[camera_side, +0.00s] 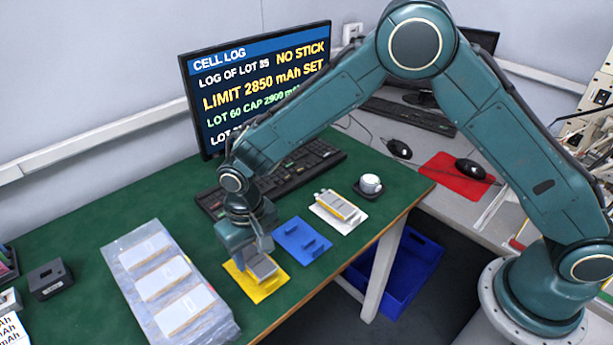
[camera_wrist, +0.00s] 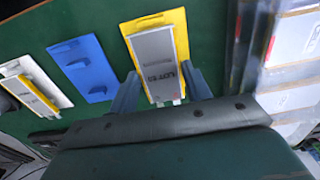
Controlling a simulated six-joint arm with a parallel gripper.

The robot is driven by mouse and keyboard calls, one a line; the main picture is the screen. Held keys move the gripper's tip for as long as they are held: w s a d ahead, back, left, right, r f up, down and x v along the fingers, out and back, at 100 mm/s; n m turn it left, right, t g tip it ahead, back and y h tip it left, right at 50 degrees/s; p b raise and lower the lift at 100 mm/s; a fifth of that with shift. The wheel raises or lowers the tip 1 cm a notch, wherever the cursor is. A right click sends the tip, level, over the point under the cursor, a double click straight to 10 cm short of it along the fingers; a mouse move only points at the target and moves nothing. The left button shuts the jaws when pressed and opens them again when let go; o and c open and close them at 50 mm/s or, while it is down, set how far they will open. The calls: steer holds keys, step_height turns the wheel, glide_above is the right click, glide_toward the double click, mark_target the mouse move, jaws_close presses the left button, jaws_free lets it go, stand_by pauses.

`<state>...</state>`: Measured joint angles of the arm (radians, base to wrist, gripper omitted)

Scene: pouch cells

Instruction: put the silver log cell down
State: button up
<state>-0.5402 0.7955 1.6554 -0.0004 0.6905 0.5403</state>
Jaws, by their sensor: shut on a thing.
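My gripper (camera_side: 260,250) is shut on the silver log cell (camera_side: 263,267), a flat silver pouch with dark lettering. In the wrist view the cell (camera_wrist: 154,58) sits between my two fingers (camera_wrist: 160,92), over the yellow plate (camera_wrist: 180,22). Its lettering starts with "LOT"; the number is hard to read. The yellow plate (camera_side: 270,291) also shows around the cell in the side view. I cannot tell whether the cell touches the plate or hangs just above it.
A bare blue plate (camera_side: 290,232) lies to the right, then a white plate (camera_side: 322,216) bearing another cell (camera_side: 341,206). A pale tray (camera_side: 218,326) with three cells lies to the left. A keyboard (camera_side: 305,163) and monitor (camera_side: 262,85) stand behind. The table's front edge is close.

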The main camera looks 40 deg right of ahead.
mark_target(255, 258)
steer(key=shift+f, duration=1.15)
steer(key=o, duration=0.9)
steer(key=shift+r, duration=0.1)
step_height(255, 258, up, 12)
